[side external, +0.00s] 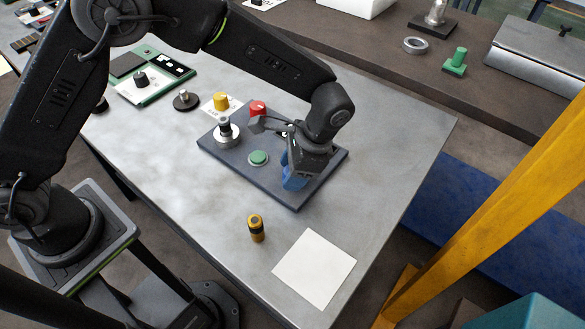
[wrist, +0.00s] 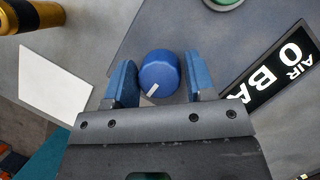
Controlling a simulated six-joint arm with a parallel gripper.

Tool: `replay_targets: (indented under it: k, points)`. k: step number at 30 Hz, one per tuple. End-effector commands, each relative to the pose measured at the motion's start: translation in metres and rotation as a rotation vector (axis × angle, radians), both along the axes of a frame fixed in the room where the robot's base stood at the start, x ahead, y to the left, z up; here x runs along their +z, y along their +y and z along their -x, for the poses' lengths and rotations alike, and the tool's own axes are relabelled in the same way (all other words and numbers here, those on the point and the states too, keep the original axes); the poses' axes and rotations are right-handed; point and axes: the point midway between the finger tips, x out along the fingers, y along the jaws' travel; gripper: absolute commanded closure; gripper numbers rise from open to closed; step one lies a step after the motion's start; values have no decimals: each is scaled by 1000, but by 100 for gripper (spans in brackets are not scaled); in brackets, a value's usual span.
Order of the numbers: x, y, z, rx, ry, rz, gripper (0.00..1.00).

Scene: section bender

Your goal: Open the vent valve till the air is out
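A blue round knob (wrist: 160,72) with a white pointer mark, which I take for the vent valve, sits between the fingers of my gripper (wrist: 162,82) in the wrist view. The blue fingers stand on either side of the knob, with a small gap visible at the right. In the side view, my gripper (side external: 293,178) is low over the near right part of the dark panel (side external: 297,200) and hides the knob there.
On the panel are a green button (side external: 258,158), a red knob (side external: 258,107) and a metal fitting with a black top (side external: 227,133). A brass-and-black cylinder (side external: 256,228) and a white sheet (side external: 315,268) lie near the front. The table's left front is clear.

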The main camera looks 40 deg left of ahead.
Motion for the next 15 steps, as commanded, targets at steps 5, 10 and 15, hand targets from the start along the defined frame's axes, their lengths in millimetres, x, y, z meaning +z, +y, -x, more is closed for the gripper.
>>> replay_targets:
  k: [5, 10, 15]
  points:
    - [0, 0, 0, 1, 0, 0, 34]
    - [0, -1, 0, 1, 0, 1, 34]
    - [7, -3, -2, 1, -1, 2, 34]
